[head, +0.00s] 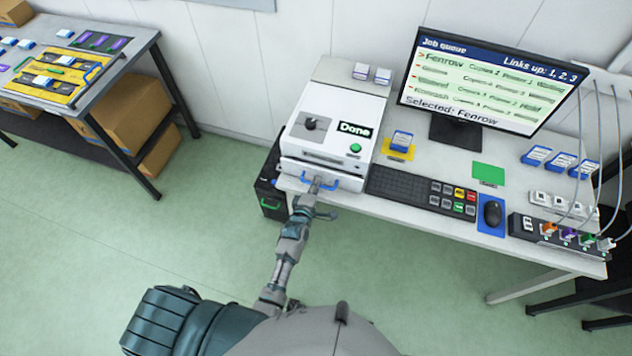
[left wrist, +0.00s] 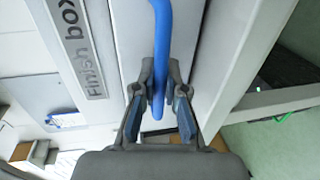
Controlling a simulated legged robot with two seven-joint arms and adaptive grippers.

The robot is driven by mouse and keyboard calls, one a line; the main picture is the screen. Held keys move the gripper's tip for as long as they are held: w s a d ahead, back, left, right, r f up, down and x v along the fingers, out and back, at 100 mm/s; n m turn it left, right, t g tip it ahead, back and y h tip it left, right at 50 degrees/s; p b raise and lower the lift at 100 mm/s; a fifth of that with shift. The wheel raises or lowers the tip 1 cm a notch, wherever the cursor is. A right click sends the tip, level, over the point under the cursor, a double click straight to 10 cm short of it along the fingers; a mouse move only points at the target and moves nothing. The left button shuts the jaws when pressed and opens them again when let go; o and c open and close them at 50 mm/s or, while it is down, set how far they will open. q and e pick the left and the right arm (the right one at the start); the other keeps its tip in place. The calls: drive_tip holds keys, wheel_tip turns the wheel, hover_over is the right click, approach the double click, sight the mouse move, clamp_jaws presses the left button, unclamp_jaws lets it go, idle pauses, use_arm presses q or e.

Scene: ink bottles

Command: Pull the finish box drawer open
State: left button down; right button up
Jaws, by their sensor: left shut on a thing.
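The finish box (head: 330,112) is a white machine on the left end of the white desk, with a dial, a green button and a black display reading "Done". Its drawer (head: 292,166) is low on the front and has a blue bar handle (head: 347,184). My left gripper (head: 315,184) reaches up to this handle from below. In the left wrist view, the two fingers (left wrist: 161,95) are closed around the blue handle (left wrist: 161,35), beside the "Finish box" label (left wrist: 78,38). I cannot tell whether the drawer stands slightly out. My right gripper is not in view.
A black cabinet (head: 268,190) with a green handle stands left of the desk. A keyboard (head: 398,186), keypad, mouse (head: 492,213) and monitor (head: 490,80) are on the right. The floor before the desk is clear.

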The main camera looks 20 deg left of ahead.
use_arm(q)
drive_tip(key=f+p+v, duration=0.1)
drive_tip(key=p+v, duration=0.2)
drive_tip(key=v, duration=0.5)
drive_tip(key=f+p+v, duration=0.2)
drive_tip(key=p+v, duration=0.2)
drive_tip(key=v, duration=0.5)
drive_tip(key=shift+s+d+f, duration=0.25)
drive_tip(key=shift+s+f, duration=0.1)
drive_tip(key=shift+f, duration=0.15)
drive_tip(key=c, duration=1.2)
unclamp_jaws()
drive_tip(key=shift+w+r, duration=0.1)
drive_tip(key=v, duration=1.2)
drive_tip(key=shift+d, duration=0.2)
